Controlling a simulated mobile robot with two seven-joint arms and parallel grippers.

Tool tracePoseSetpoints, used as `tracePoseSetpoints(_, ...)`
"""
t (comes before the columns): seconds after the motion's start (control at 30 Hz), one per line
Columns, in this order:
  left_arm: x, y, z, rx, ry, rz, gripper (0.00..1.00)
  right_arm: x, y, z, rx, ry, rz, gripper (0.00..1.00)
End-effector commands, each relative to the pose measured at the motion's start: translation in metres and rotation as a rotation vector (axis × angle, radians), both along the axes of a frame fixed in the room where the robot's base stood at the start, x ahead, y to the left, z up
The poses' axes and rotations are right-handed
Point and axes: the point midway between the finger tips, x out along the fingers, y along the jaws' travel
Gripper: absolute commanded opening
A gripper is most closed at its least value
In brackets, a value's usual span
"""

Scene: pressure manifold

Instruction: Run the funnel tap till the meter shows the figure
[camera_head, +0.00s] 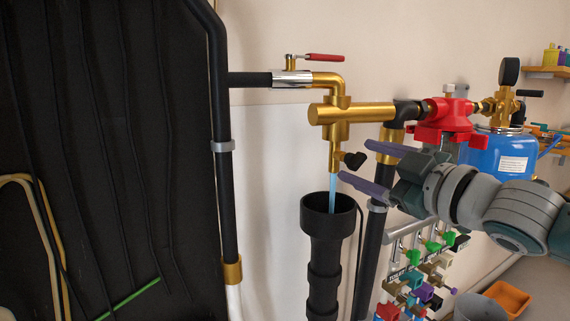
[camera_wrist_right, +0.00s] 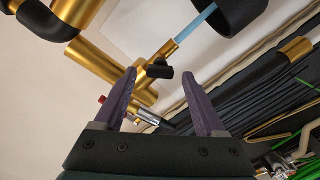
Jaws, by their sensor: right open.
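The brass funnel tap with a small black handle (camera_head: 355,160) sits low on the brass manifold. A pale blue stream (camera_head: 332,190) runs from its spout down into the black funnel (camera_head: 328,215). My right gripper (camera_head: 352,158) is open, its purple fingers pointing at the tap from the right. In the right wrist view the black handle (camera_wrist_right: 160,71) shows between the fingertips; I cannot tell whether they touch it. A round black gauge (camera_head: 509,72) stands at the right, its face turned away and its reading hidden. My left gripper is out of view.
A red-handled lever valve (camera_head: 324,57) sits on the upper pipe. A red fitting (camera_head: 446,118) and a blue tank (camera_head: 495,152) are behind my right arm. A black vertical pipe (camera_head: 225,170) stands left of the funnel. Coloured small valves (camera_head: 420,265) are below.

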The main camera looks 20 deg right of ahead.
Motion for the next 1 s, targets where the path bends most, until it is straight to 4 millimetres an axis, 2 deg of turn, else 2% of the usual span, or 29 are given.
tracePoseSetpoints(0.2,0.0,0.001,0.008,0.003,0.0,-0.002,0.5,-0.039,-0.002,0.0,0.002,0.004,0.001,0.72)
tracePoseSetpoints(0.43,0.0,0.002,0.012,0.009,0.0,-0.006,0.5,-0.067,-0.005,0.0,0.001,0.001,0.0,0.72)
tracePoseSetpoints(0.6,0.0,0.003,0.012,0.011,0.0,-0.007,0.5,-0.075,-0.006,0.001,0.0,-0.001,0.001,0.72)
tracePoseSetpoints(1.0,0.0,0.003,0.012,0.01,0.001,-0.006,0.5,-0.076,-0.006,0.0,0.0,-0.001,0.001,0.72)
